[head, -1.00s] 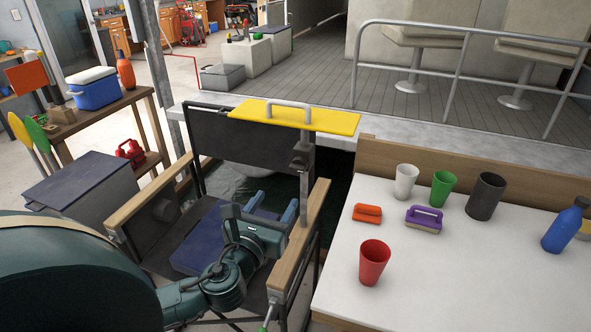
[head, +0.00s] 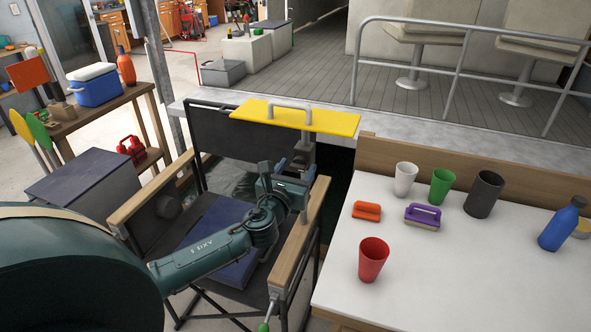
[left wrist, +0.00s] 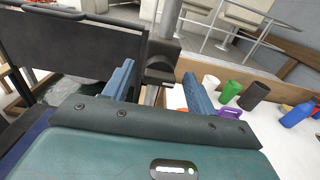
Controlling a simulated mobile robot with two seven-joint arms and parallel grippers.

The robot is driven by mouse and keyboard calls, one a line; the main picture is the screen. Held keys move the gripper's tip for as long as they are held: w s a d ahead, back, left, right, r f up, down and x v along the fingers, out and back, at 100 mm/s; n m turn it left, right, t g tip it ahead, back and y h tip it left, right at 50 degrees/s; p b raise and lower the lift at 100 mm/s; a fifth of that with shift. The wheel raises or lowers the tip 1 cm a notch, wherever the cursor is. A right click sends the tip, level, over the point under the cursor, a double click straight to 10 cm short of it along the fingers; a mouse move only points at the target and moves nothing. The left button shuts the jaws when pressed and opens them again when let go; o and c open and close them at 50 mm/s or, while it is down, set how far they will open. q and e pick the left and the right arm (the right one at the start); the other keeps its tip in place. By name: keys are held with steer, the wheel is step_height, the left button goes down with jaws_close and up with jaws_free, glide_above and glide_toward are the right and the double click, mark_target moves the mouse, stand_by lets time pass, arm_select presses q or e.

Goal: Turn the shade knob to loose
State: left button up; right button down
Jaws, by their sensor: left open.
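A yellow shade panel (head: 300,117) with a grey handle stands on a post at the folding chair's right armrest (head: 300,240). A dark clamp with the shade knob (head: 304,152) sits on the post below the panel. My left gripper (head: 288,172) is open just in front of and below the clamp. In the left wrist view, the dark knob part (left wrist: 160,70) lies between and beyond the two blue fingers (left wrist: 160,88), with gaps on both sides. I cannot read any knob marking. My right gripper is not in view.
A white table (head: 420,275) at right holds a red cup (head: 373,260), other cups, two brushes and a blue bottle (head: 562,225). A cooler (head: 95,85) stands on a wooden shelf at left. The armrest and chair back (head: 235,135) are close to my left arm.

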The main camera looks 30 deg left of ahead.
arm_select(q)
steer(key=shift+c, duration=0.5)
steer(key=c, duration=0.9)
steer(key=shift+n, duration=0.4)
steer(key=n, duration=0.3)
steer(key=shift+n, duration=0.3)
steer(key=n, duration=0.4)
steer(key=shift+a+n+b, duration=0.1)
steer(key=shift+n+b, duration=0.2)
steer(key=shift+b, duration=0.05)
steer(key=n, duration=0.4)
steer(key=shift+f, duration=0.1)
steer(key=shift+a+n, duration=0.1)
steer(key=shift+n, duration=2.4)
